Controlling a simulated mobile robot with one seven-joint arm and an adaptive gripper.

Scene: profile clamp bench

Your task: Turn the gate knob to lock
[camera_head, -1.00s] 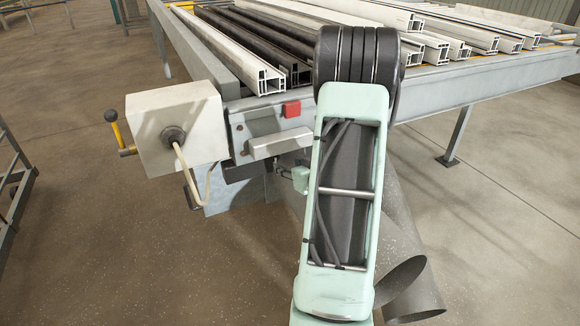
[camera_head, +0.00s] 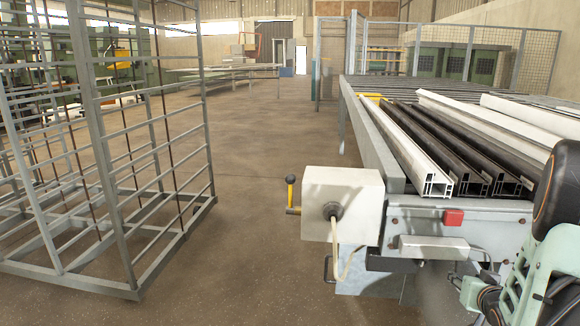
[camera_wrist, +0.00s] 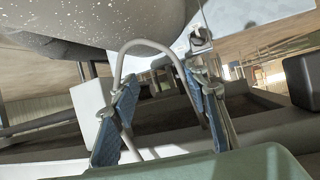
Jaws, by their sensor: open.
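A mesh fence (camera_head: 472,46) stands at the back right in the head view, with a narrow upright mesh panel (camera_head: 330,60) at its left end. I cannot make out a gate knob on either; they are far off and small.
The bench (camera_head: 376,146) carries several long white and dark profiles, with a red block (camera_head: 453,217) on its end. A tall grey wire rack (camera_head: 105,150) stands at the left. Open floor (camera_head: 255,170) lies between rack and bench.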

